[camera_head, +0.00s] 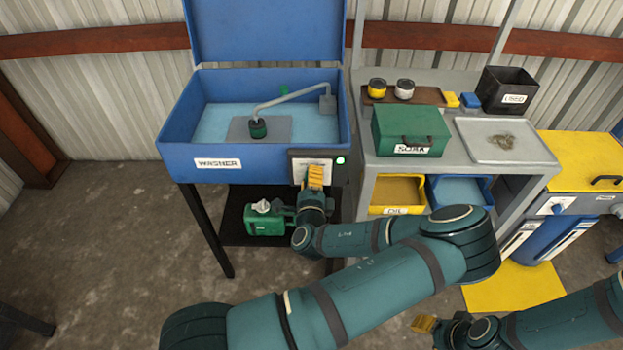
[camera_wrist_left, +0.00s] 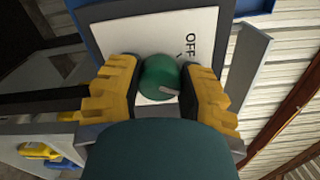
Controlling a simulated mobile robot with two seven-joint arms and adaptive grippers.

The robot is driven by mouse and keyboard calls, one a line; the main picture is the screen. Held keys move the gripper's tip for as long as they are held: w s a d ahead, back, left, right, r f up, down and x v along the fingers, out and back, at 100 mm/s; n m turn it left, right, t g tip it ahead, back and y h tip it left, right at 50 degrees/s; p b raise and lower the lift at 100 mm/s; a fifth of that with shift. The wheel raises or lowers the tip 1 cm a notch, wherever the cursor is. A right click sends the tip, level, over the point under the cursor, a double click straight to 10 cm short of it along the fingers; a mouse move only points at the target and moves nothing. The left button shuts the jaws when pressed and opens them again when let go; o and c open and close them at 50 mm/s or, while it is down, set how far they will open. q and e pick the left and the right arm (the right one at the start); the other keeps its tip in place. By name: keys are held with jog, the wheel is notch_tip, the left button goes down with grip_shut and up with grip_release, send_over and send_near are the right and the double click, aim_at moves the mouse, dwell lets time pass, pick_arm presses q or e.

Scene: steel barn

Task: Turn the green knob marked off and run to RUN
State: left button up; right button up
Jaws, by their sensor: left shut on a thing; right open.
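The green knob (camera_wrist_left: 158,76) sits on a white plate (camera_wrist_left: 205,30) on the washer's control box. A pale mark on the knob faces lower right in the left wrist view. The word OFF and a short tick are printed near it; the word RUN is not visible. My left gripper (camera_wrist_left: 160,68) is shut on the knob, one yellow finger on each side. In the head view, my left gripper (camera_head: 315,178) is at the control box (camera_head: 331,160) and hides the knob. My right gripper (camera_head: 426,324) is open at the bottom edge, away from the box, and partly hidden.
The blue washer (camera_head: 250,165) has its lid raised. A green unit (camera_head: 264,220) stands below it. To the right, a grey bench (camera_head: 362,160) holds a green box (camera_head: 410,128), a dark bin (camera_head: 507,90) and a tray (camera_head: 503,140). Open floor lies to the left.

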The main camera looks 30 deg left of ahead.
pick_arm(q)
jog(key=shift+m, duration=0.6)
jog(key=shift+r, duration=0.1)
jog(key=o, duration=1.2)
jog(key=v, duration=1.2)
jog(key=shift+a, duration=0.1)
